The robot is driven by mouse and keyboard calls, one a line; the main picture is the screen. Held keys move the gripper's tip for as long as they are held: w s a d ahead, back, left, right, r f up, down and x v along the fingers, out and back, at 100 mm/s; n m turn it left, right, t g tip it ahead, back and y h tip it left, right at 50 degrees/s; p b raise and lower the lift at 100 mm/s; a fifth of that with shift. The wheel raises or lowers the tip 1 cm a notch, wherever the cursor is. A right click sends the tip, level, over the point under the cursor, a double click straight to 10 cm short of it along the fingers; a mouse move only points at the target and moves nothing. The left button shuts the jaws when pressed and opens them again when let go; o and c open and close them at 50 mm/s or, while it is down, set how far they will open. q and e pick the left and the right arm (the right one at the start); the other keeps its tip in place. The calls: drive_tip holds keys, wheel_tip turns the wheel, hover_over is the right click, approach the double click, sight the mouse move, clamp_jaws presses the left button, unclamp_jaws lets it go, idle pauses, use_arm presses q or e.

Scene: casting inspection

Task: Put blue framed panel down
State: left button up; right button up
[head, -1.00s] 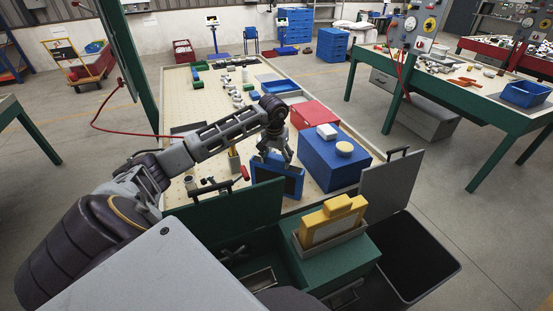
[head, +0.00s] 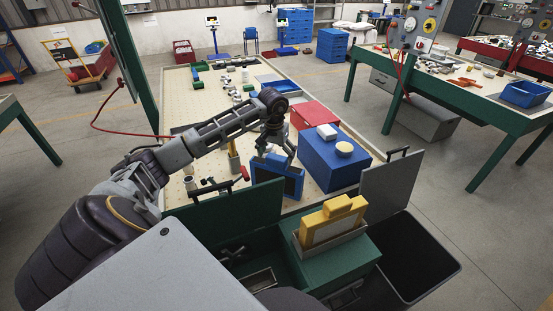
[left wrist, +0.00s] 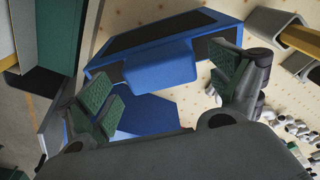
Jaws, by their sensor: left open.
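The blue framed panel (head: 293,186) has a blue frame and a dark face. It stands upright or nearly so at the near part of the pegboard-topped bench (head: 215,130), left of a large blue box. The left wrist view also shows the panel (left wrist: 150,35), with a blue block-like handle (left wrist: 160,68) on its edge. My left gripper (head: 276,152) is just above the panel. Its green-padded fingers (left wrist: 170,92) are spread wide, one on each side of the handle, with visible gaps. My right gripper is not in view.
The large blue box (head: 328,168) stands close to the right, with a red box (head: 315,114) behind it. A green cabinet (head: 335,272) with a yellow part (head: 333,222) in a holder is in front. Small parts lie farther back on the bench.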

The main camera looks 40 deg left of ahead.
use_arm(q)
wheel_tip(320, 180, up, 10)
drive_tip(key=s, duration=0.1)
drive_tip(key=shift+d+b, duration=0.15)
drive_tip(key=shift+b, duration=0.15)
drive_tip(key=shift+s, duration=0.1)
idle(0.6)
